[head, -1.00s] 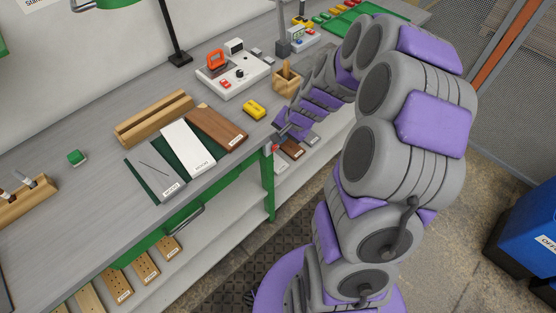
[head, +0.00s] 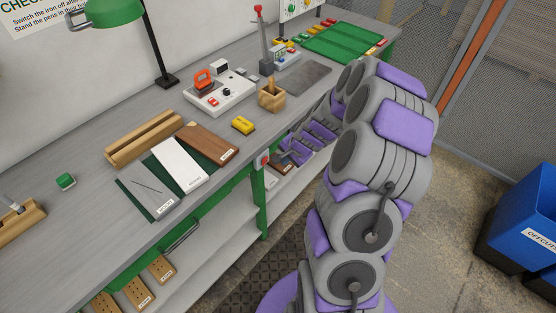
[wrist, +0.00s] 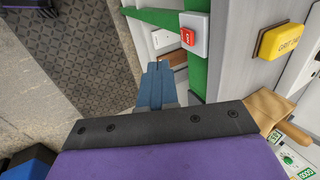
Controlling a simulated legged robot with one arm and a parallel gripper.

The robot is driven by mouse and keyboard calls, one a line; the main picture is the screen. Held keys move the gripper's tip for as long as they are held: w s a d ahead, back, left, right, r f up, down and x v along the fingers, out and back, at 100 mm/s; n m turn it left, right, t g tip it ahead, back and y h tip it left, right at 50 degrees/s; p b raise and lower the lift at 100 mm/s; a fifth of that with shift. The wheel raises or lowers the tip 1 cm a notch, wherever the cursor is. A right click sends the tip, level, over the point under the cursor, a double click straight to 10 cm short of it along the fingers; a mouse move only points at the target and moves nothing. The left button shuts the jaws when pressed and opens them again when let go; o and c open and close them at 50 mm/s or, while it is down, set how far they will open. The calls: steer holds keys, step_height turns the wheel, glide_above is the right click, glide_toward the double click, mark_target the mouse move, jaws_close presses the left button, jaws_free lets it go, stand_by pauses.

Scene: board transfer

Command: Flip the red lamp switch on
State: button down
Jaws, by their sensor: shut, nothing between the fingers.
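The red switch (head: 264,161) sits in a pale box on the front of the bench, by the top of a green leg. In the wrist view the red rocker (wrist: 187,37) shows a white mark, in a white and grey housing. My gripper (head: 284,153) is just right of the switch in the head view, partly hidden by my arm. In the wrist view its blue-grey fingers (wrist: 158,70) are together and empty, pointing below and left of the switch, apart from it. A green desk lamp (head: 112,12) stands at the back of the bench.
A lower shelf (head: 222,208) runs beneath. A blue bin (head: 525,235) stands right; floor before the bench is clear.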

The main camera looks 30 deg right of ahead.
mark_target(265, 161)
steer(key=d+b+x, duration=0.1)
steer(key=b+x, duration=0.1)
steer(key=x, duration=0.7)
steer(key=shift+g, duration=0.5)
steer(key=w+p, duration=0.2)
steer(key=w+a+r+p, duration=0.1)
steer(key=w, duration=0.1)
steer(key=shift+w, duration=0.15)
steer(key=shift+r, duration=0.1)
steer(key=shift+a+r+p, duration=0.2)
steer(key=shift+r+p, duration=0.5)
steer(key=shift+d, duration=0.1)
